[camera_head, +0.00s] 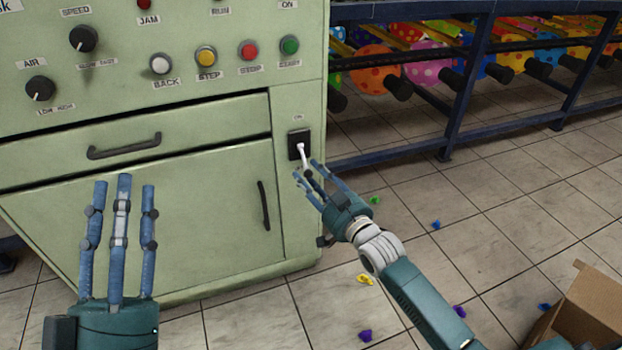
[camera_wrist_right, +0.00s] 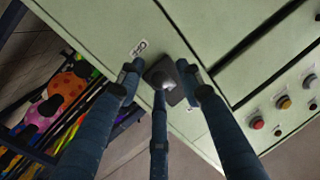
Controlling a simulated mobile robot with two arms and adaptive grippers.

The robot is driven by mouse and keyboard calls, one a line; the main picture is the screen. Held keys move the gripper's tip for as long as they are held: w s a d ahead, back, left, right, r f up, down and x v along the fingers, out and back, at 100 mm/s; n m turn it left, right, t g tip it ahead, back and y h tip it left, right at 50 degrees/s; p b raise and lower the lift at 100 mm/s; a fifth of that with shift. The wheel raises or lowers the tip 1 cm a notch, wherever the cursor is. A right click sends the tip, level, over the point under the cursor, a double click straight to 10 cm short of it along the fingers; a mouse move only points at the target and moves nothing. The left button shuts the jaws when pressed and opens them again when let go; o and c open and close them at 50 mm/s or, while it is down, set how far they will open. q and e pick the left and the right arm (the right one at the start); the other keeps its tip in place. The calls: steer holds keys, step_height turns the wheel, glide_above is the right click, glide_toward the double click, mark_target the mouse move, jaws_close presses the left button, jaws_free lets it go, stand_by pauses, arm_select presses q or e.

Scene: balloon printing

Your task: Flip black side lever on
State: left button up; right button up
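The side lever is a pale handle (camera_head: 302,152) on a black switch plate (camera_head: 293,143) on the green machine's right front. It points downward in the head view. In the right wrist view the black plate (camera_wrist_right: 173,92) lies between my fingertips, with the lever partly hidden by the middle finger. My right gripper (camera_head: 312,175) is at the lever's lower end, fingers spread and open around it; whether they touch it I cannot tell. The right gripper (camera_wrist_right: 160,78) also shows in its wrist view. My left gripper (camera_head: 123,188) is open and empty, fingers upward, before the cabinet door.
The green machine (camera_head: 190,210) has a drawer handle (camera_head: 124,147), a door handle (camera_head: 263,205), and knobs and coloured buttons above. A dark blue rack (camera_head: 470,80) with balloons stands behind at the right. A cardboard box (camera_head: 588,312) and small coloured pieces lie on the tiled floor.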

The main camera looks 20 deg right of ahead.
arm_select(q)
steer(key=shift+r, duration=0.1)
arm_select(e)
jaws_close()
steer(key=shift+f, duration=0.15)
stand_by(0.4)
arm_select(q)
steer(key=shift+w+d+f, duration=0.1)
steer(key=shift+w+f, duration=0.05)
steer(key=shift+f, duration=0.25)
arm_select(e)
steer(key=shift+a, duration=0.1)
